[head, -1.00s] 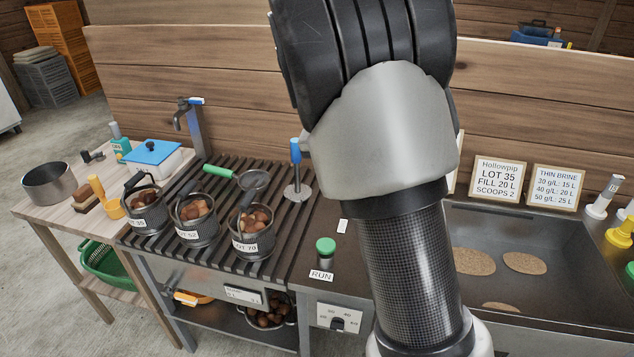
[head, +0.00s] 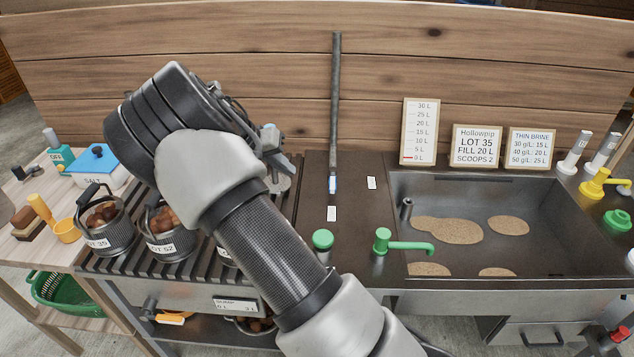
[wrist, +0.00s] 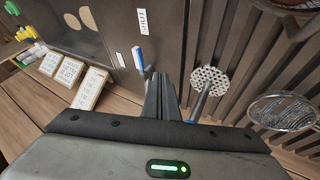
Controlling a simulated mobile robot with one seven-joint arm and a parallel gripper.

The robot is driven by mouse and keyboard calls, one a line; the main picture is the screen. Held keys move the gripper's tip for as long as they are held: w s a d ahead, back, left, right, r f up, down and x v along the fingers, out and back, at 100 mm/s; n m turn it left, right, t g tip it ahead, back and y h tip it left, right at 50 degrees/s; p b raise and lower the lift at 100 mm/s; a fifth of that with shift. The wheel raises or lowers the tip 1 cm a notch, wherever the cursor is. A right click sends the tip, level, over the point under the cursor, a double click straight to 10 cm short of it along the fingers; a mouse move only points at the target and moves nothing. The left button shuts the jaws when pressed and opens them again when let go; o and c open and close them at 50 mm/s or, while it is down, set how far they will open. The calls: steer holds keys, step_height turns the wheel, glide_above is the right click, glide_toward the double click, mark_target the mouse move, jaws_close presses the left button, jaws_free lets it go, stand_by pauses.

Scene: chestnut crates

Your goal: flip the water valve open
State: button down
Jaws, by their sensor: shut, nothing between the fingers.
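No part is marked as the water valve. A dark upright pipe (head: 335,110) stands against the back boards, with a small blue and white piece (head: 333,184) at its foot. That piece also shows in the wrist view (wrist: 138,55), just beyond my fingertips; I cannot tell whether they touch. A green tap-shaped fitting (head: 400,244) stands at the basin's left front, and a yellow fitting (head: 604,184) at its right. My gripper (head: 286,168) is shut and empty, left of the pipe's foot. Its fingers show close together in the wrist view (wrist: 161,80).
A perforated disc tool (wrist: 209,80) stands beside my fingers. Labelled baskets (head: 108,232) stand on the slatted rack at left. Signs (head: 476,146) lean behind the dark basin (head: 560,225). A green RUN button (head: 322,240) sits in front of the pipe.

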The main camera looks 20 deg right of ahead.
mark_target(333, 180)
steer(key=shift+f, duration=0.1)
steer(key=x, duration=1)
steer(key=shift+d+f+b, duration=0.1)
steer(key=shift+d+b, duration=0.15)
steer(key=shift+b, duration=0.15)
steer(key=shift+s+d, duration=0.25)
steer(key=shift+d, duration=0.25)
steer(key=shift+s+d, duration=0.25)
steer(key=shift+d, duration=0.3)
steer(key=shift+s+d, duration=0.2)
steer(key=shift+d, duration=0.35)
steer(key=shift+d, duration=0.1)
